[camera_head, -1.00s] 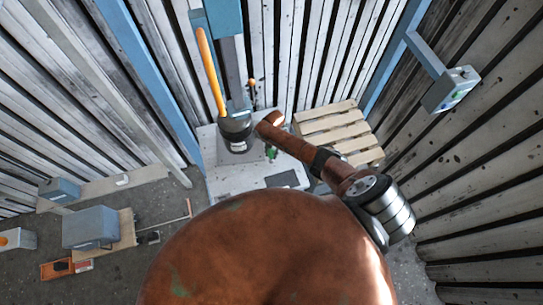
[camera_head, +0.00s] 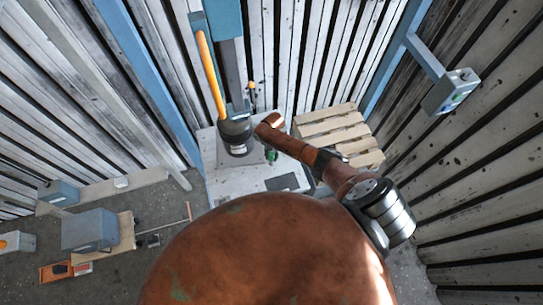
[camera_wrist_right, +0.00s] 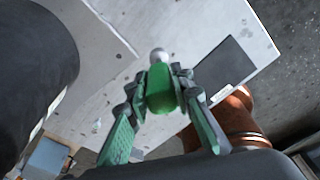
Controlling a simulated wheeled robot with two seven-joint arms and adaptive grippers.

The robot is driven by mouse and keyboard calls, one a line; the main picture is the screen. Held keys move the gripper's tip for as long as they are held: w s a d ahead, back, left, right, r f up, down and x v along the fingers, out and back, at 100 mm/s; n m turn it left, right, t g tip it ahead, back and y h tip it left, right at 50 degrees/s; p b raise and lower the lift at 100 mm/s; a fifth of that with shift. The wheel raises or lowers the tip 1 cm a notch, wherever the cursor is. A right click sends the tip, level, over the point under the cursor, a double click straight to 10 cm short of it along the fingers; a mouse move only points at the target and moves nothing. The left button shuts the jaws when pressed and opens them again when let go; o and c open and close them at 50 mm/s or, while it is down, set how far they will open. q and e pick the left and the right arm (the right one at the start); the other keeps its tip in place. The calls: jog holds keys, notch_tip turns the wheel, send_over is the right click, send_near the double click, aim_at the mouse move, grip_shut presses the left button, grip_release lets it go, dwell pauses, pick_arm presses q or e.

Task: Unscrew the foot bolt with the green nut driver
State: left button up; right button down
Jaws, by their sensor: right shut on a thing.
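The green nut driver (camera_wrist_right: 160,88) is between the fingers of my right gripper (camera_wrist_right: 158,92) in the right wrist view, and the gripper is shut on it. Its silver tip (camera_wrist_right: 158,55) points toward the pale base plate (camera_wrist_right: 205,25); I cannot tell whether it touches anything. The foot bolt cannot be made out. In the head view, the right gripper (camera_head: 271,156) is a small green and dark shape beside the dark blower housing (camera_head: 236,135), over the plate. My left gripper is not in view.
A dark rectangular pad (camera_head: 283,182) lies on the plate. An orange pipe (camera_head: 210,75) rises from the housing. A wooden pallet (camera_head: 340,130) lies to the right. A grey box (camera_head: 90,228) stands at the left, and a control box (camera_head: 455,88) hangs at the upper right.

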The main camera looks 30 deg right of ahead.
aim_at(271, 153)
jog(key=shift+r+p, duration=1.05)
jog(key=shift+r, duration=0.35)
jog(key=shift+r, duration=0.15)
notch_tip(271, 153, up, 5)
jog(key=p, duration=0.4)
jog(key=shift+f, duration=0.2)
